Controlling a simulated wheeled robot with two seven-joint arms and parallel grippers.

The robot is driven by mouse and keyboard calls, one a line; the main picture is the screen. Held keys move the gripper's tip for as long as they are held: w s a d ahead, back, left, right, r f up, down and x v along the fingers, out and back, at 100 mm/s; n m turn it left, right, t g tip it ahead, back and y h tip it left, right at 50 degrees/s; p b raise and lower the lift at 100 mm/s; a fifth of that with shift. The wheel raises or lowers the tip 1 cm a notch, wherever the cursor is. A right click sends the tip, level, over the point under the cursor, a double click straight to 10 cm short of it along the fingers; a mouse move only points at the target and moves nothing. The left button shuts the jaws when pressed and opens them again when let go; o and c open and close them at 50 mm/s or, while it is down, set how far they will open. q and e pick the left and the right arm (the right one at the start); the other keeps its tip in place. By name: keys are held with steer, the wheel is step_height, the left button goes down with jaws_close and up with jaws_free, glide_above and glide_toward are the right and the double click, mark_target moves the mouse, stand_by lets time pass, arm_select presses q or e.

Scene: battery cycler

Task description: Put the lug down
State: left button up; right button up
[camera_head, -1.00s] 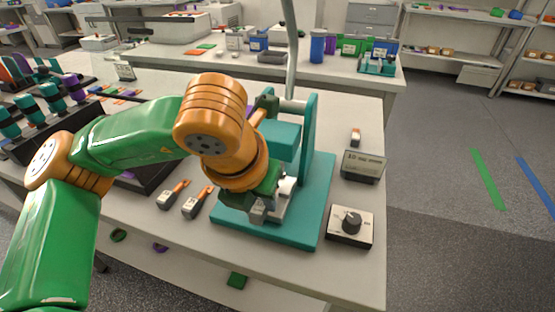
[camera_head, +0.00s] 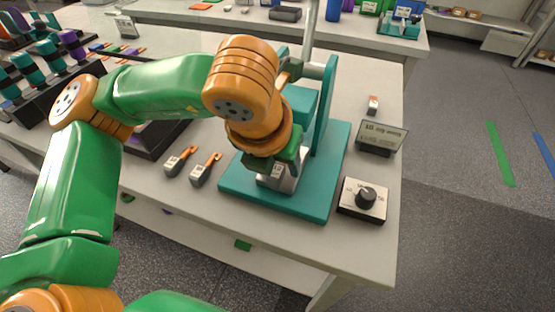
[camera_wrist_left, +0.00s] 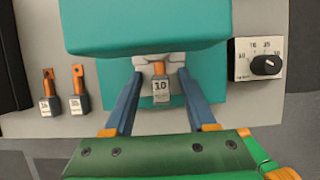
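A grey lug marked 10 with an orange shank (camera_wrist_left: 161,88) stands upright in the teal press (camera_head: 333,165), under the press head (camera_wrist_left: 145,25) and against a pale seat (camera_wrist_left: 160,62). My left gripper (camera_wrist_left: 159,80) reaches into the press from the front. Its two blue fingers are spread on either side of the lug, with teal base showing between each finger and the lug. In the head view my left gripper (camera_head: 278,172) is at the press, partly hidden by its own wrist. My right gripper is not in view.
Two more lugs (camera_head: 180,160) (camera_head: 205,169) lie left of the press. A dark rack (camera_head: 50,95) stands at the left. The table's front strip is clear.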

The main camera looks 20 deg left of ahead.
arm_select(q)
steer(key=shift+r, duration=0.1)
steer(key=shift+r+p, duration=0.25)
steer(key=shift+p, duration=0.1)
steer(key=v, duration=1.1)
steer(key=shift+s+r, duration=0.3)
